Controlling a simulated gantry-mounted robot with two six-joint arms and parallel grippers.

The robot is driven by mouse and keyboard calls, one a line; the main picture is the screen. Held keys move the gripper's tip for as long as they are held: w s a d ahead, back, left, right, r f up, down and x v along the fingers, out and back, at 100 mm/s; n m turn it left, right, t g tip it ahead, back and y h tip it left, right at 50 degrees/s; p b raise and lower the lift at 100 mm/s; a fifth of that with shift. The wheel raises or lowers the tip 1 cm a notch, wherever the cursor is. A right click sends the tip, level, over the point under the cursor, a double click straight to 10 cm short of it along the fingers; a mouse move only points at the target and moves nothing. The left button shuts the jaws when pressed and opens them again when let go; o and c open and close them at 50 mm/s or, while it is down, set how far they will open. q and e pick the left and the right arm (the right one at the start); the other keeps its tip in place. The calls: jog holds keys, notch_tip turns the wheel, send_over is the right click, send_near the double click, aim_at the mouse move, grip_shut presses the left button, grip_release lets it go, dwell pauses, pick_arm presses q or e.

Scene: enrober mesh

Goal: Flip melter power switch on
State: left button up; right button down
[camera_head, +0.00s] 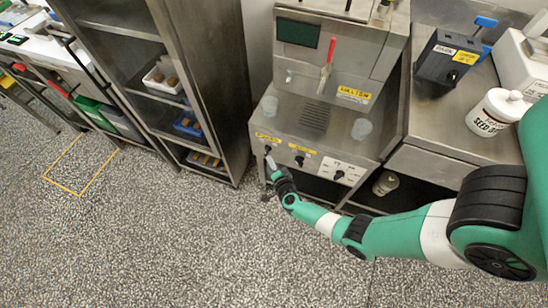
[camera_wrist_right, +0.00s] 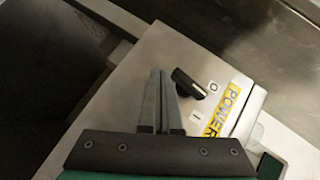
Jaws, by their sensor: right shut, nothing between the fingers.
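The melter (camera_head: 310,118) is a steel machine with a front panel of knobs and yellow labels. In the right wrist view, the power switch (camera_wrist_right: 188,84) is a black rotary knob beside a yellow POWER label (camera_wrist_right: 223,109) and the marks O and I. Its pale-tipped end lies nearer the O than the I. My right gripper (camera_wrist_right: 160,76) is shut and empty, with its fingertips just beside the knob; I cannot tell whether they touch it. In the head view, my right gripper (camera_head: 270,162) is at the panel's left end and partly hides the switch. My left gripper is out of view.
Other knobs (camera_head: 300,160) sit to the right on the same panel. A steel rack (camera_head: 213,60) with trays stands left of the melter. A bench with a white jar (camera_head: 490,112) and a black box (camera_head: 440,66) is on the right. The speckled floor in front is clear.

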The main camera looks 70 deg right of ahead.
jog(key=shift+r, duration=0.15)
jog(key=shift+s+r+p, duration=0.25)
jog(key=shift+r+p, duration=0.55)
jog(key=shift+p, duration=0.1)
jog(key=shift+s+r+p, duration=0.3)
jog(key=shift+r+p, duration=0.05)
jog(key=shift+p, duration=0.1)
jog(key=s+a+r+p, duration=0.2)
jog(key=s+a+p, duration=0.4)
jog(key=s, duration=0.4)
jog(key=shift+s+a+r+p, duration=0.2)
jog(key=shift+a+r+p, duration=0.15)
jog(key=shift+a, duration=0.25)
